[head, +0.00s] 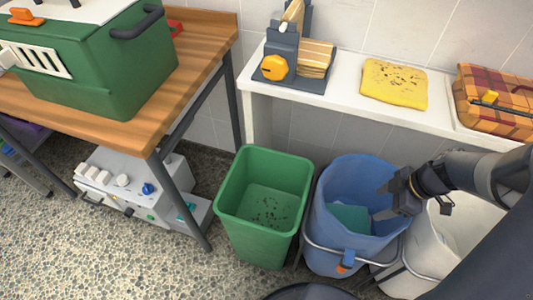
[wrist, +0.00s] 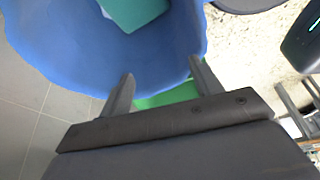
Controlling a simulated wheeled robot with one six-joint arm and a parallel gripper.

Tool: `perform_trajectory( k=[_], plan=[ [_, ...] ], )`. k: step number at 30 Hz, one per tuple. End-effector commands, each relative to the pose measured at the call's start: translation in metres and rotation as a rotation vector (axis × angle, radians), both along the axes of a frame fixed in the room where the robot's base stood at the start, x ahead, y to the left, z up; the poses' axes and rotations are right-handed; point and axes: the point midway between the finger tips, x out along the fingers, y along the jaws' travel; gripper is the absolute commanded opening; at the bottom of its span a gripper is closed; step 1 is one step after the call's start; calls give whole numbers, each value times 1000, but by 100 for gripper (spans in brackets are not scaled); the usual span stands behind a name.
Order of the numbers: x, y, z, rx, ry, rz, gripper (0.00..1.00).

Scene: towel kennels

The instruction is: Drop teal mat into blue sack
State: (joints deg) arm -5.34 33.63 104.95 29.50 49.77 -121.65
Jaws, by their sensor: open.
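The blue sack (head: 333,245) stands open on the floor between the green bin and a white one. The teal mat (head: 349,218) lies inside the blue sack, partly hidden by its wall. My gripper (head: 384,202) is over the right part of the sack's mouth, apart from the mat. In the wrist view, my gripper (wrist: 160,85) is open with nothing between its fingers. The blue sack (wrist: 60,45) fills the upper left there, and the teal mat (wrist: 133,10) shows inside it at the top edge.
A green bin (head: 262,240) with dark specks inside stands left of the sack. A white bin (head: 420,275) is on the right, partly behind my arm. A white shelf (head: 345,97) behind holds a yellow cloth (head: 394,84) and a plaid case (head: 497,103). A wooden table (head: 195,75) stands left.

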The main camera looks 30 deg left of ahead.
Motion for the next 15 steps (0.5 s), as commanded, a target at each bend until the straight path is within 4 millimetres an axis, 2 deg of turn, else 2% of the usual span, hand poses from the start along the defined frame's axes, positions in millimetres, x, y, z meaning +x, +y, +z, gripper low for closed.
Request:
perform_trajectory(
  k=[9,15],
  plan=[
    [7,-21,55,0,-6,-2,61],
    [10,-33,85,0,-3,-1,61]
  ],
)
